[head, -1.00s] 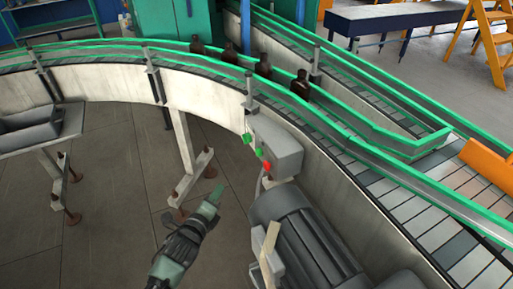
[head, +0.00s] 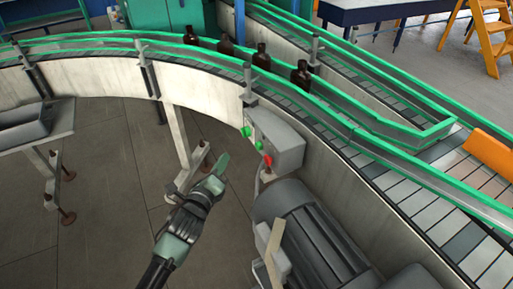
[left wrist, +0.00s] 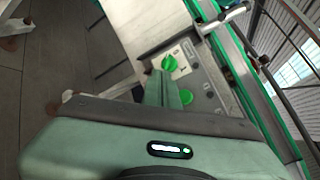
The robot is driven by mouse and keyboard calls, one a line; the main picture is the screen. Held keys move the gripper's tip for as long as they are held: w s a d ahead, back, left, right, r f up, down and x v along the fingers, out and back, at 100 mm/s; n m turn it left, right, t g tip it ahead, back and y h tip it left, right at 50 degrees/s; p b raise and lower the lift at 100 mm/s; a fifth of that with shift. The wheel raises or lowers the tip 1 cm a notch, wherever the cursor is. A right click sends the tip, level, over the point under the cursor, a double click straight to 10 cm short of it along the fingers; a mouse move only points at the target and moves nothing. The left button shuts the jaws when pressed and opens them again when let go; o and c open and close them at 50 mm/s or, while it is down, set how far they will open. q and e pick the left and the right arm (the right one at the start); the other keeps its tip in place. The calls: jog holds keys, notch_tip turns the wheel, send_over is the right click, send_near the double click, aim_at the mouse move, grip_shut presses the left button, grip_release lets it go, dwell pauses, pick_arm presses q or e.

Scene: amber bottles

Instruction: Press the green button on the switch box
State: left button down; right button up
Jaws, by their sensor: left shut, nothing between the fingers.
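The grey switch box (head: 280,143) is fixed to the side of the conveyor. Its face carries two green controls, an upper-left one (head: 246,131) and a middle one (head: 259,146), and a red one (head: 268,160) at the lower right. My left gripper (head: 219,164) is shut and empty, below and left of the box, with a visible gap to it. In the left wrist view its closed fingers (left wrist: 162,91) point at the box face (left wrist: 202,78). One green knob (left wrist: 169,63) shows just beyond the fingertips and another green control (left wrist: 186,96) beside them. The right gripper is out of view.
A large grey motor (head: 308,230) sits right of my left arm, below the box. The conveyor (head: 345,135) with green rails carries several amber bottles (head: 301,73). A support leg (head: 181,140) stands left of the gripper. Floor space lies open at the left.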

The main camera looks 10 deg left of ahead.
aim_at(259, 146)
pick_arm(q)
jog(key=w+d+b, duration=0.2)
jog(key=w+d, duration=0.2)
jog(key=d, duration=0.2)
dwell(1.2)
jog(key=shift+w+d, duration=0.15)
dwell(0.8)
jog(key=shift+w+d, duration=0.15)
jog(key=shift+d, duration=0.15)
jog(key=shift+w+d+b, duration=0.25)
jog(key=shift+d+b, duration=0.1)
jog(key=shift+d, duration=0.05)
dwell(0.7)
jog(key=shift+a, duration=0.1)
jog(key=shift+s+a+p, duration=0.5)
jog(key=shift+a+p, duration=0.05)
jog(key=shift+a, duration=0.1)
